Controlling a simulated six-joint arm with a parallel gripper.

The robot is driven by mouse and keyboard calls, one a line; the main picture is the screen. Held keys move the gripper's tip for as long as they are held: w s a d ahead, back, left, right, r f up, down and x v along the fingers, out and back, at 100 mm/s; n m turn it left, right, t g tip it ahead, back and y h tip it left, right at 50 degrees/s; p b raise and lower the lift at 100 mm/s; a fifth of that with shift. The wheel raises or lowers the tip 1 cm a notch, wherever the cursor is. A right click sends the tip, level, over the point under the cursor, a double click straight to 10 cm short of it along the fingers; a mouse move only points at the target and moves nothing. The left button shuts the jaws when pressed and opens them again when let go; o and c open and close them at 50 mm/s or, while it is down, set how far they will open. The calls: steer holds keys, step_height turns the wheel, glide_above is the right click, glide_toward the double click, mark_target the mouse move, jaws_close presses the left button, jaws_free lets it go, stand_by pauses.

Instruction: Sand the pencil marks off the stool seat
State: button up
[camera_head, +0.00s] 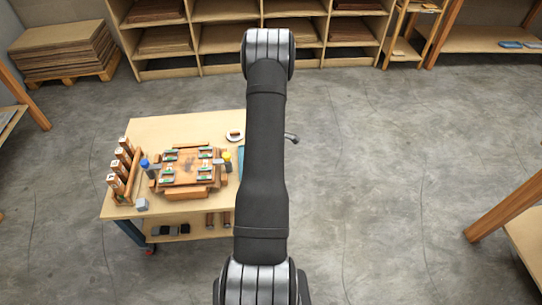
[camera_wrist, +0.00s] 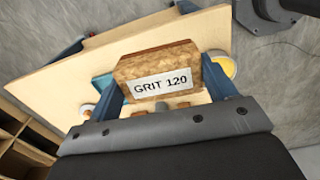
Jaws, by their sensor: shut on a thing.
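The stool seat (camera_head: 188,167) is a brown wooden piece on the workbench in the head view, with several green-padded clamps around it. Darker marks show near its middle, too small to tell whether they are pencil. In the wrist view my gripper (camera_wrist: 162,88) is shut on a brown sanding block (camera_wrist: 158,62) labelled "GRIT 120", with a blue finger on each side. The block is held over the bench top, apart from the seat as far as I can see. In the head view my arm hides the gripper and the block.
The workbench (camera_head: 160,128) carries a rack (camera_head: 123,172) of several blocks at the left, a grey cube (camera_head: 142,204) at the front, blue and yellow-topped items beside the seat, and a white dish (camera_head: 234,136) at the back. Shelves stand behind. The floor to the right is clear.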

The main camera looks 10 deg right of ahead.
steer(key=s+a+r+m, duration=0.4)
steer(key=a+r+m, duration=0.2)
steer(key=r+m, duration=0.35)
steer(key=n, duration=1)
glide_above(189, 153)
step_height(189, 153, down, 7)
steer(key=shift+m, duration=0.25)
steer(key=shift+a+f, duration=0.1)
steer(key=shift+f, duration=3.55)
steer(key=shift+s+f, duration=0.3)
steer(key=shift+s, duration=0.7)
steer(key=shift+c, duration=0.5)
steer(key=shift+s, duration=5.8)
steer(key=shift+w, duration=6.9)
step_height(189, 153, up, 8)
